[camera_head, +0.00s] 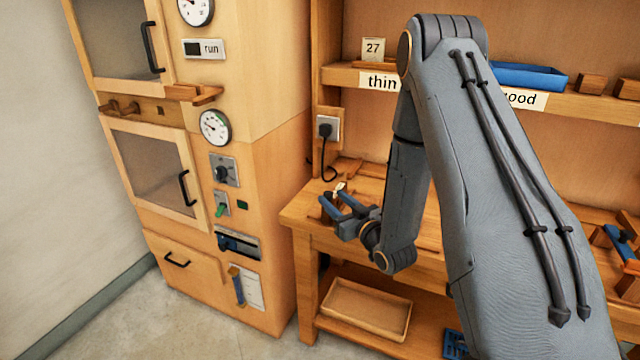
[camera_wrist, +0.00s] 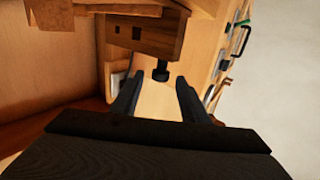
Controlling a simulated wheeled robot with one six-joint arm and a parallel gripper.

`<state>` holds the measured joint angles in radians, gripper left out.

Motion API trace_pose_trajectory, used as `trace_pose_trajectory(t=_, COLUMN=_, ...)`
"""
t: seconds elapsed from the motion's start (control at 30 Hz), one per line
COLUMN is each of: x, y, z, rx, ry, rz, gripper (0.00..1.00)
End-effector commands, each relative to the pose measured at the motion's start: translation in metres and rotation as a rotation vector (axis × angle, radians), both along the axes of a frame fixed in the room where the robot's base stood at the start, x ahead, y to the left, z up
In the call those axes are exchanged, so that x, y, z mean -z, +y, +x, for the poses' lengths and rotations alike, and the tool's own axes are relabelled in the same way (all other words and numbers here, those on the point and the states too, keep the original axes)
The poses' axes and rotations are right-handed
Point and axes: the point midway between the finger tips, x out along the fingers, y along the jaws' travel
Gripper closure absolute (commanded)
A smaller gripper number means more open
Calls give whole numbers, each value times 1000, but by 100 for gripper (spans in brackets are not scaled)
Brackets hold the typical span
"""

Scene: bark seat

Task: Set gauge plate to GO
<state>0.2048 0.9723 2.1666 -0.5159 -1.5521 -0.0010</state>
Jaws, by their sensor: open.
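My gripper (camera_head: 337,203) is open and empty over the left end of the wooden bench. In the wrist view its two dark fingers (camera_wrist: 157,98) stand apart. A wooden block (camera_wrist: 145,34) with dark square holes lies beyond them. A short black knob (camera_wrist: 161,71) sticks out of the block toward the gap between the fingertips; whether they touch it I cannot tell. In the head view a small pale piece (camera_head: 340,187) shows beside the fingers, partly hidden by them. No marking GO is readable, and I cannot tell which part is the gauge plate.
The wooden cabinet (camera_head: 272,215) stands left of the bench (camera_head: 308,219), with dials, a rotary switch (camera_head: 224,170) and a green lever (camera_head: 220,210). A socket with a plug (camera_head: 327,130) is behind the bench. A shallow tray (camera_head: 362,309) lies below. My arm hides much of the bench.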

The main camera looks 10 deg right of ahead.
Motion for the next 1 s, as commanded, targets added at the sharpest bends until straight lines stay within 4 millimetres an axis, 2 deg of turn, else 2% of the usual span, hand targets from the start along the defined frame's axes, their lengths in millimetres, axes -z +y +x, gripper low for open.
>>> trace_pose_trajectory(t=0.17, x=-2, y=4, z=10, rx=-5, ry=-18, rz=8, gripper=59)
trace_pose_trajectory(t=0.4, x=-2, y=16, z=45, rx=-6, ry=-16, rz=8, gripper=59)
trace_pose_trajectory(t=0.6, x=-2, y=22, z=67, rx=-4, ry=-16, rz=6, gripper=59)
trace_pose_trajectory(t=0.97, x=-1, y=24, z=73, rx=-3, ry=-14, rz=8, gripper=59)
trace_pose_trajectory(t=1.0, x=-1, y=24, z=73, rx=-3, ry=-14, rz=8, gripper=62)
